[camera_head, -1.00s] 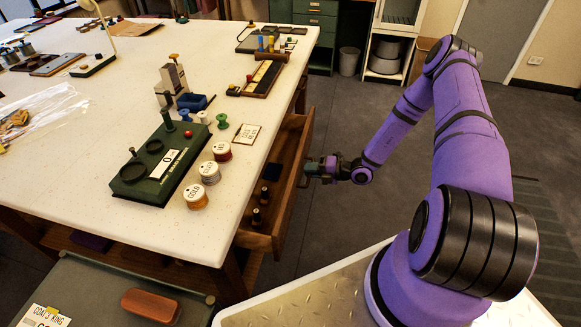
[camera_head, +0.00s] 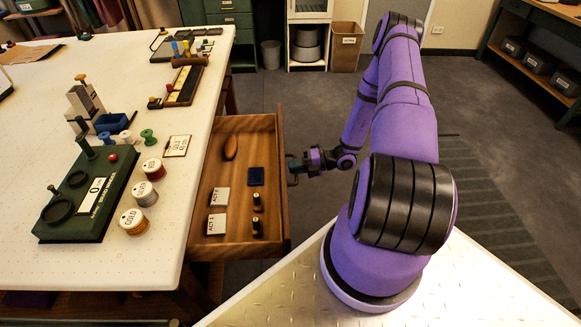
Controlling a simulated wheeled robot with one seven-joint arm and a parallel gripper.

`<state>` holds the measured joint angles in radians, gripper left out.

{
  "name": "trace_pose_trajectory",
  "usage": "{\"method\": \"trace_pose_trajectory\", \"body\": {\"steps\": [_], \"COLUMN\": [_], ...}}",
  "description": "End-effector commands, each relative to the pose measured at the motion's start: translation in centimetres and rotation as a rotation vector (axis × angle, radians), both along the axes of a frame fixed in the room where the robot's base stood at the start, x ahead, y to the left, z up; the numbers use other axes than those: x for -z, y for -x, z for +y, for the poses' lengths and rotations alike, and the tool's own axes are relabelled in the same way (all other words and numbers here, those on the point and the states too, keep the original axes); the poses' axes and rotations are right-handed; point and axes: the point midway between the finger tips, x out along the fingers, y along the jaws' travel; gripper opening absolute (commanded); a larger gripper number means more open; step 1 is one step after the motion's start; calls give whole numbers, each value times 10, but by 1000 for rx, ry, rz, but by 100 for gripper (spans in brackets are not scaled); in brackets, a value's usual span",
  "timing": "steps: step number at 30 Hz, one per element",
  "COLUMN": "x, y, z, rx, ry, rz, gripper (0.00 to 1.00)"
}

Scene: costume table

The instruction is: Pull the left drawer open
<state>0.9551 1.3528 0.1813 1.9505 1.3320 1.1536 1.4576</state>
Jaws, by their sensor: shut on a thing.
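The drawer (camera_head: 225,150) is a wooden box pulled well out from under the right side of the white-topped table (camera_head: 35,277). Inside it lie a brown oval piece (camera_head: 230,147), a dark blue pad (camera_head: 256,176), two cards (camera_head: 220,197) and two dark stamps with light tops (camera_head: 256,225). My gripper (camera_head: 294,170) is at the outer face of the drawer front, shut on its handle. The handle is small in view and partly covered by the gripper.
A green machine (camera_head: 100,190) and spools (camera_head: 145,194) stand on the tabletop near the drawer side. A bin (camera_head: 271,54), a shelf (camera_head: 307,45) and a cardboard box (camera_head: 346,46) stand at the back.

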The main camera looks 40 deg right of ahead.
Motion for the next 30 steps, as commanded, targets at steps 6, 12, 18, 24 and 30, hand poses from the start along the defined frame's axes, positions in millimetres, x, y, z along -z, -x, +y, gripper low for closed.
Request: {"method": "trace_pose_trajectory", "body": {"steps": [6,12,18,24,30], "x": [0,0,0,-2,-9], "y": [0,0,0,6,26], "z": [-1,-1,0,-9,-37], "rx": [1,1,1,1,4], "ry": [2,1,1,2,3], "rz": [1,0,0,0,0], "gripper": [0,37,37,37,37]}}
